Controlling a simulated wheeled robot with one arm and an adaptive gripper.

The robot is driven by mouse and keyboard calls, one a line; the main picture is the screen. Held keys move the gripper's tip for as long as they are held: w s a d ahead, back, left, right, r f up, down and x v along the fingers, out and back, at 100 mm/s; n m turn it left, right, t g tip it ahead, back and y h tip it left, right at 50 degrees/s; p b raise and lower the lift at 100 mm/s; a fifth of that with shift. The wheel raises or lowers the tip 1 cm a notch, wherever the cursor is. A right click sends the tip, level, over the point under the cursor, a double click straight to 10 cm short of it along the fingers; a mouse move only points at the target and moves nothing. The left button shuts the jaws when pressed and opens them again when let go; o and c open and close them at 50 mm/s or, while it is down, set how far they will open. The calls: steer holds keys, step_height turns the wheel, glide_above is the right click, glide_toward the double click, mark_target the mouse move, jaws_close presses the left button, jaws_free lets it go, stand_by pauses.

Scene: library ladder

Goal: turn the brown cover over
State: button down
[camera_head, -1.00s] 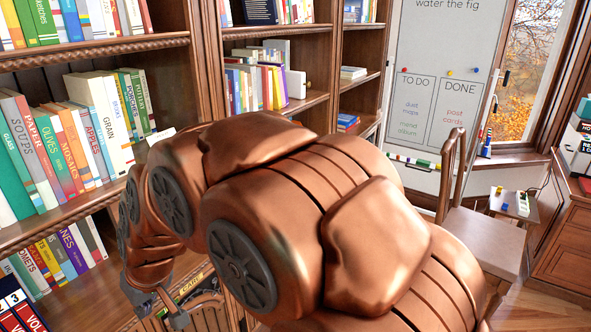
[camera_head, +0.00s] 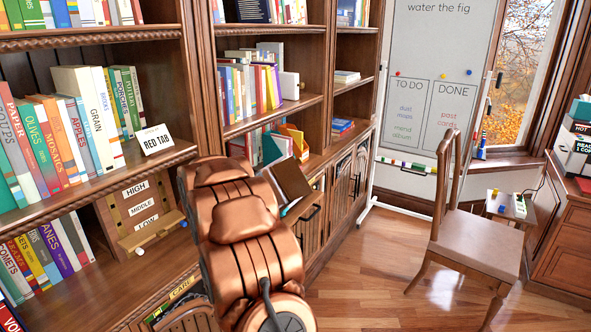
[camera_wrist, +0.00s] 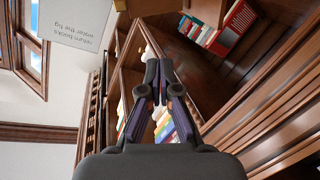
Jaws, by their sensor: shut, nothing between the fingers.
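What appears to be the brown cover (camera_head: 292,180) is a flat brown panel, tilted, at the front of the middle bookcase in the head view. Its lower left is hidden behind my arm, and I cannot tell which face is up. My gripper (camera_wrist: 158,82) shows in the wrist view with its dark fingers together and nothing between them. Books and shelves lie beyond it there, and I cannot make out the cover in that view. In the head view my gripper is hidden by my arm.
A lever panel (camera_head: 140,212) marked HIGH, MIDDLE, LOW and a RED TAB card (camera_head: 157,139) are on the left bookcase. A wooden chair (camera_head: 470,240) stands at right before a whiteboard (camera_head: 432,90). The floor (camera_head: 375,275) between the bookcases and chair is clear.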

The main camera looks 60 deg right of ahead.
steer(key=s+d+m+g+h, duration=0.1)
steer(key=s+d+g+h, duration=0.1)
steer(key=s+d+g, duration=0.15)
steer(key=p, duration=0.5)
glide_toward(299, 162)
steer(key=shift+t, duration=0.25)
steer(key=d, duration=0.7)
steer(key=shift+w+d, duration=0.15)
steer(key=shift+w, duration=0.1)
steer(key=shift+y, duration=0.3)
